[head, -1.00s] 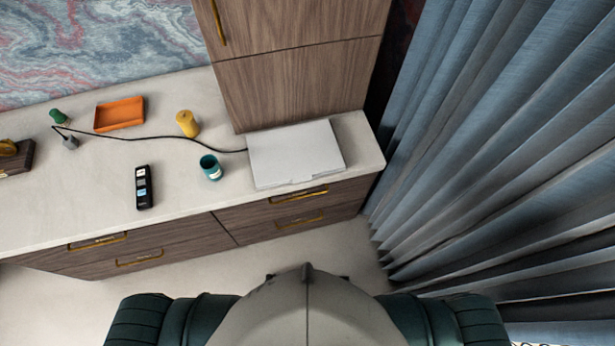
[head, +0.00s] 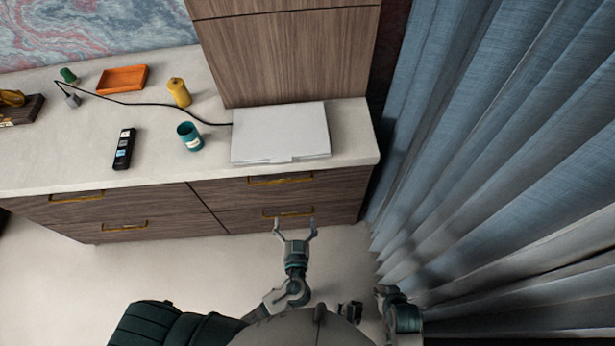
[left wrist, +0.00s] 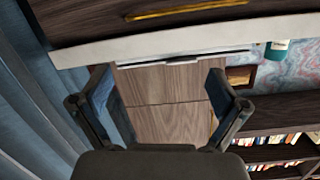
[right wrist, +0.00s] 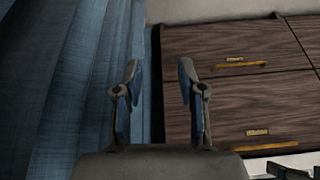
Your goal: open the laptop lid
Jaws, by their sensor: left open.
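The laptop (head: 280,133) is a closed, flat, light-grey slab on the pale desk top, near its right end. Its thin front edge also shows in the left wrist view (left wrist: 182,62). My left gripper (head: 295,224) is open and empty, in front of the drawers and apart from the laptop. In the left wrist view, its spread fingers (left wrist: 162,85) frame the laptop's edge. My right gripper (right wrist: 158,70) is open and empty in the right wrist view, facing the drawer fronts and curtain. In the head view it is low, near my body, and hard to make out.
A teal cup (head: 190,137) stands left of the laptop. A black cable (head: 150,104) runs to the laptop's left side. A remote (head: 124,148), yellow bottle (head: 179,92) and orange tray (head: 122,79) lie further left. A wooden cabinet (head: 295,58) stands behind; a blue curtain (head: 490,150) hangs right.

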